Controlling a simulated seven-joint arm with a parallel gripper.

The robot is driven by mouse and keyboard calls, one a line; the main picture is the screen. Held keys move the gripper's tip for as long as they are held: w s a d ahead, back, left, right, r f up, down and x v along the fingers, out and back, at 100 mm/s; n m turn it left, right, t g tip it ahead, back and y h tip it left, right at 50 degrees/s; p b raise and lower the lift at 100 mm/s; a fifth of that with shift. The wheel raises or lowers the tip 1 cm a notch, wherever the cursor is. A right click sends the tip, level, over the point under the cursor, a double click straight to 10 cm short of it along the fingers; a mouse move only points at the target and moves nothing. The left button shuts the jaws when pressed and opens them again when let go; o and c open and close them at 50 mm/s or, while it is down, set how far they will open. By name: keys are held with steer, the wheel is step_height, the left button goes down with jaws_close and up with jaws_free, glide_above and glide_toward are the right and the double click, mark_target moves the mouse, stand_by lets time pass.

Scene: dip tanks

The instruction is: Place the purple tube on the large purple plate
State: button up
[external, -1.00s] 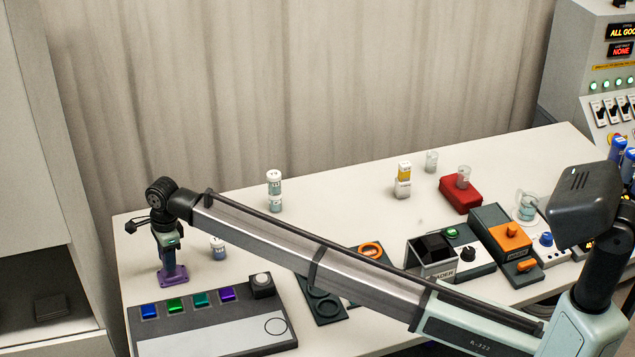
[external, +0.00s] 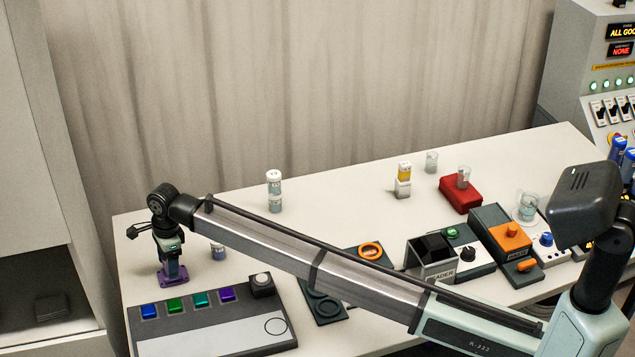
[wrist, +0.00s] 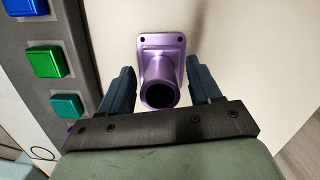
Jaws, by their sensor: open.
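The purple tube (wrist: 159,88) is hollow and stands upright, its open end facing the wrist camera. A square purple plate (wrist: 176,43) with screw holes at its corners is at its foot. I cannot tell whether tube and plate are one piece, or whether this is the large plate. My gripper (wrist: 160,84) is open, with one dark blue finger on each side of the tube and gaps between. In the external view, my gripper (external: 171,264) points down over the purple plate (external: 174,281) at the table's left end, hiding most of the tube.
A grey button panel (external: 205,325) with several coloured buttons lies close in front of my gripper. A small blue-and-white vial (external: 218,251) stands just right of it. A taller white-capped vial (external: 274,190) stands farther back. The table's left edge is near.

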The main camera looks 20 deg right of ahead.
step_height(320, 180, up, 12)
steer(key=d, duration=0.1)
steer(key=shift+w+d, duration=0.15)
steer(key=shift+d, duration=0.1)
steer(key=shift+r, duration=0.1)
stand_by(0.6)
